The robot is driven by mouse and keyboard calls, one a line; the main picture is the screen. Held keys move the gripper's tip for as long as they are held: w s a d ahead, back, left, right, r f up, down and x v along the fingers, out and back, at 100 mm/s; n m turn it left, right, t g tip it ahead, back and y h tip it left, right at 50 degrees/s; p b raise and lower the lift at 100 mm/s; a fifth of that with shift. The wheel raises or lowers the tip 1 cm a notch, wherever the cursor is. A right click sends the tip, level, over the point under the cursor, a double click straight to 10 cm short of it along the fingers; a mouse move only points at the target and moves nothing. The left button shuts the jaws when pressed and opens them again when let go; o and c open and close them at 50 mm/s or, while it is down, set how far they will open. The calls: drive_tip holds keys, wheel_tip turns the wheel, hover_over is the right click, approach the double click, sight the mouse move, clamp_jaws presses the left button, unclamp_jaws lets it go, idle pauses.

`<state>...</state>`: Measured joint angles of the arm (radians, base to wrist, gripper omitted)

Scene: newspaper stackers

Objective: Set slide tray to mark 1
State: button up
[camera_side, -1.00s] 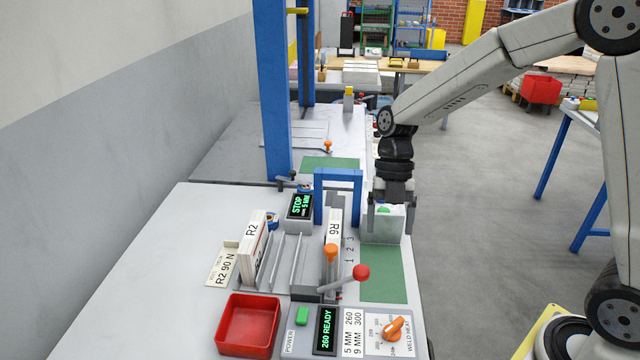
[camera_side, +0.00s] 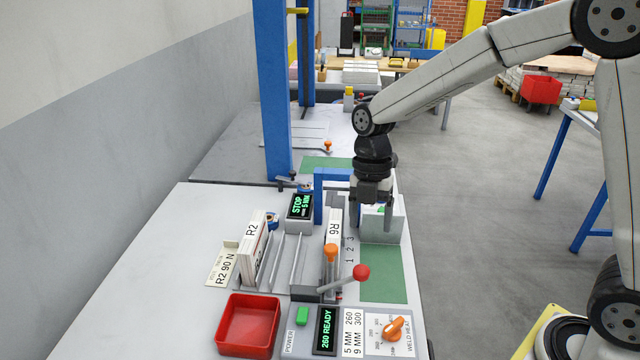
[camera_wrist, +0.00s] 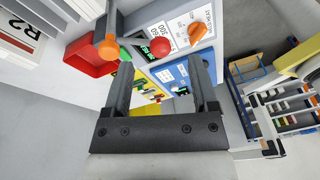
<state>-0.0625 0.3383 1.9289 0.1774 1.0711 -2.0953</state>
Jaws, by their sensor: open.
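The slide tray's orange-knobbed handle (camera_side: 331,252) stands at the near end of a narrow grey slide beside the white R6 plate (camera_side: 334,228). The printed marks 1, 2, 3 (camera_side: 350,250) run along its right side; I cannot tell which mark the tray stands at. My gripper (camera_side: 374,217) is open and empty, pointing down behind and to the right of the knob, apart from it. In the wrist view the open fingers (camera_wrist: 161,72) show, with the orange knob (camera_wrist: 109,47) beyond the left finger.
A blue frame (camera_side: 318,195) and a grey block (camera_side: 393,228) stand close to my gripper. A red-balled lever (camera_side: 361,272) is just right of the knob. A red bin (camera_side: 248,325) and the control panel (camera_side: 352,330) lie in front. The green strip (camera_side: 385,272) is clear.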

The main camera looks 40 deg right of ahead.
sight(331, 247)
drive_tip(key=shift+w+a+r+m+t+h, duration=0.25)
drive_tip(key=shift+w+a+r+m+t, duration=0.1)
drive_tip(key=shift+w+a+m, duration=0.5)
drive_tip(key=shift+w+a+r+m+t+h, duration=0.3)
drive_tip(key=shift+w+a+m+t, duration=0.15)
drive_tip(key=shift+a+m, duration=0.6)
drive_tip(key=shift+w+a+r+m+t+h, duration=0.3)
drive_tip(key=shift+w+a+m, duration=0.45)
drive_tip(key=shift+a+m, duration=0.2)
drive_tip(key=shift+f, duration=0.15)
drive_tip(key=shift+f, duration=3.8)
clamp_jaws()
